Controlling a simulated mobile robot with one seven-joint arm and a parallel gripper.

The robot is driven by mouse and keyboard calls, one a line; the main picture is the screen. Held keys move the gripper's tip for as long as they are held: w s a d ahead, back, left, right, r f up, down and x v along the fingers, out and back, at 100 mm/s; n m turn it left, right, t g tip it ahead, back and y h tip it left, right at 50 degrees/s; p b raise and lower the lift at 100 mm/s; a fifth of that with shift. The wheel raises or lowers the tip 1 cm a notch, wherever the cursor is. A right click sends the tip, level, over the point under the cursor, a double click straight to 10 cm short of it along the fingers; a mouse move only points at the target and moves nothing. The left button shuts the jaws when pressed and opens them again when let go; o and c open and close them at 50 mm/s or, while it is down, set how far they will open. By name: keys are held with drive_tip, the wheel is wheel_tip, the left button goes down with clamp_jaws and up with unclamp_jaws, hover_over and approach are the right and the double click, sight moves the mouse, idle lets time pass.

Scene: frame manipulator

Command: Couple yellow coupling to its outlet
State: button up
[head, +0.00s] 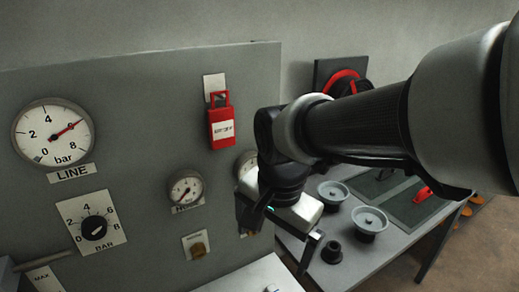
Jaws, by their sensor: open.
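No clearly yellow coupling shows in the head view. A brass-coloured round fitting (198,249) sits on a small white plate low on the grey panel; I cannot tell whether it is the outlet. A second brownish fitting (243,229) beside my gripper is mostly hidden. My gripper (281,240) is open in front of the panel's right edge, above the near end of the bench. One dark finger hangs down at its right. The space between the fingers is partly hidden, and I see nothing held there.
The grey panel (140,110) carries a LINE gauge (53,133), a BAR knob (94,228), a smaller gauge (186,188) and a red lockout tag (222,126). Grey flanged parts (370,220) and a black fitting (332,252) stand on the bench. Orange items (476,199) lie at far right.

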drive_tip(key=s+d+r+n+t, duration=0.1)
drive_tip(key=s+d+r+n, duration=0.1)
drive_tip(key=d, duration=0.4)
drive_tip(key=s+d+r+n+t, duration=0.2)
drive_tip(key=s+d+r+n, duration=0.1)
drive_tip(key=s+d+n, duration=0.1)
drive_tip(key=shift+d+n+h, duration=0.3)
drive_tip(key=shift+d+n, duration=0.3)
drive_tip(key=shift+d, duration=0.65)
drive_tip(key=shift+c, duration=0.4)
